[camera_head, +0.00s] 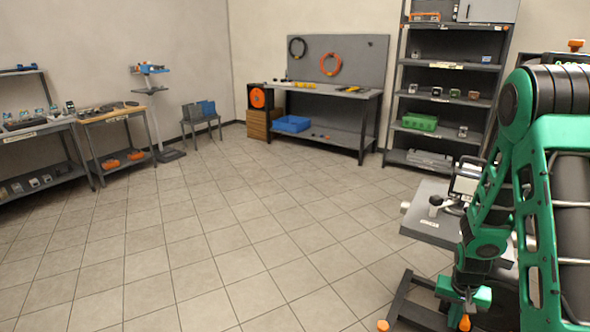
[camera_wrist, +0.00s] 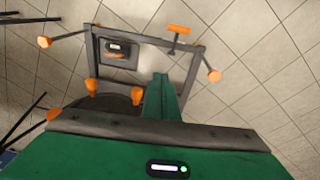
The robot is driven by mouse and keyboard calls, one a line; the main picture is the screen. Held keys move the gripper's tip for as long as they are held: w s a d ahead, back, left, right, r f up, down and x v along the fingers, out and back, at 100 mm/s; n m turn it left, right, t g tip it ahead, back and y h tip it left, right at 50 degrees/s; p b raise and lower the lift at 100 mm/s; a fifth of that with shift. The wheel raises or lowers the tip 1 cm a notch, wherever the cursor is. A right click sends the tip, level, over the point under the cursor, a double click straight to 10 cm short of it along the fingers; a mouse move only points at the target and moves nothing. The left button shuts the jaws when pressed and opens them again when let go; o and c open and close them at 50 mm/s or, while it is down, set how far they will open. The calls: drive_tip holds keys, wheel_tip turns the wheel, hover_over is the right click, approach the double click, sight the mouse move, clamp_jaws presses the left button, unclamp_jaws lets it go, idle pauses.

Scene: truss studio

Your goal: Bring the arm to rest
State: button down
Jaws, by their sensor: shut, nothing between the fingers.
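My arm, with green links and dark joints, fills the right side of the head view and hangs down in a bend. My gripper (camera_head: 467,300) is low at the lower right of the head view, in front of a grey bench. In the wrist view, the green gripper (camera_wrist: 160,95) points away from the camera over a dark frame with orange knobs. Its fingers are together with nothing seen between them. The exact fingertips are hard to make out in the head view.
A grey bench (camera_head: 432,228) with a device on it stands close behind my arm. Tall shelving (camera_head: 445,105) and a workbench (camera_head: 330,92) stand at the back. Tables (camera_head: 112,115) line the left wall. The tiled floor (camera_head: 200,250) in the middle is clear.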

drive_tip(key=s+r, duration=0.4)
drive_tip(key=r, duration=0.8)
drive_tip(key=s+a+r, duration=0.2)
drive_tip(key=s+r, duration=0.6)
drive_tip(key=s, duration=0.2)
drive_tip(key=s+a+r+y, duration=0.1)
drive_tip(key=s+a+r, duration=0.1)
drive_tip(key=s+r, duration=0.6)
drive_tip(key=s, duration=0.3)
drive_tip(key=shift+s+a+r+g+y, duration=0.3)
drive_tip(key=shift+r, duration=0.05)
drive_tip(key=shift+w+f, duration=0.25)
drive_tip(key=shift+w, duration=0.45)
